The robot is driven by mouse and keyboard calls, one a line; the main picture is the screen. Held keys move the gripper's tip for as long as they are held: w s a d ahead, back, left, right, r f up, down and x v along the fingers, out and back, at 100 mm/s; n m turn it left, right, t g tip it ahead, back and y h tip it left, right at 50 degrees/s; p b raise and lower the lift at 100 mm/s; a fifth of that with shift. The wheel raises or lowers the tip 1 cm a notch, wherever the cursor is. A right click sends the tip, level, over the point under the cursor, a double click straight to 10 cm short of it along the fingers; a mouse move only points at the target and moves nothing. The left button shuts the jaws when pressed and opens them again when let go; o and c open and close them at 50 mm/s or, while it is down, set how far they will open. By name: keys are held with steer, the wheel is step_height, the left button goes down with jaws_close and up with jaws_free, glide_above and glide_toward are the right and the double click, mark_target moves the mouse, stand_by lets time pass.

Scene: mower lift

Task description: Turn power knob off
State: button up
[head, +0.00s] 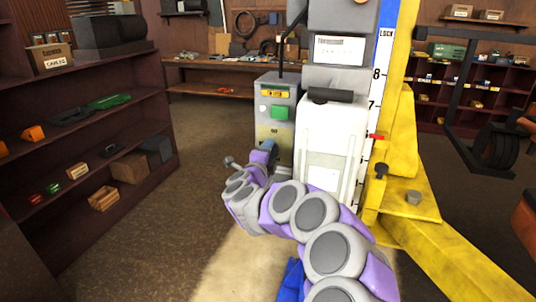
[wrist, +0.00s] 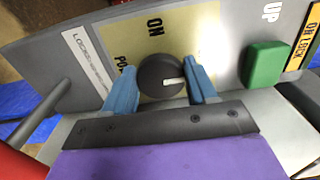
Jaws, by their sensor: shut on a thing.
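The power knob (wrist: 162,77) is a round dark dial with a white mark that points to the right in the wrist view. It sits on a yellow plate with "ON" printed above it. My gripper (wrist: 163,84) has its blue fingers on either side of the knob, shut on it. The right finger covers part of the plate. In the head view my gripper (head: 268,147) reaches the front of the grey control box (head: 287,135), and the knob is hidden there.
A green button (wrist: 264,64) marked "UP" lies right of the knob; it also shows in the head view (head: 278,112). A grey lever (wrist: 42,108) sticks out at left. The yellow lift post (head: 403,120) and white housing (head: 330,140) stand right of the box. Shelves (head: 90,130) stand left across open floor.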

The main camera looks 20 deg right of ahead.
steer(key=shift+f, duration=0.25)
steer(key=o, duration=0.7)
steer(key=shift+c, duration=0.2)
steer(key=o, duration=0.4)
steer(key=shift+r, duration=0.1)
steer(key=shift+c, duration=0.2)
steer(key=shift+s, duration=0.1)
steer(key=p+v, duration=0.3)
steer(key=v, duration=1.4)
steer(key=shift+a+p, duration=0.2)
steer(key=shift+p, duration=0.1)
steer(key=shift+a, duration=0.1)
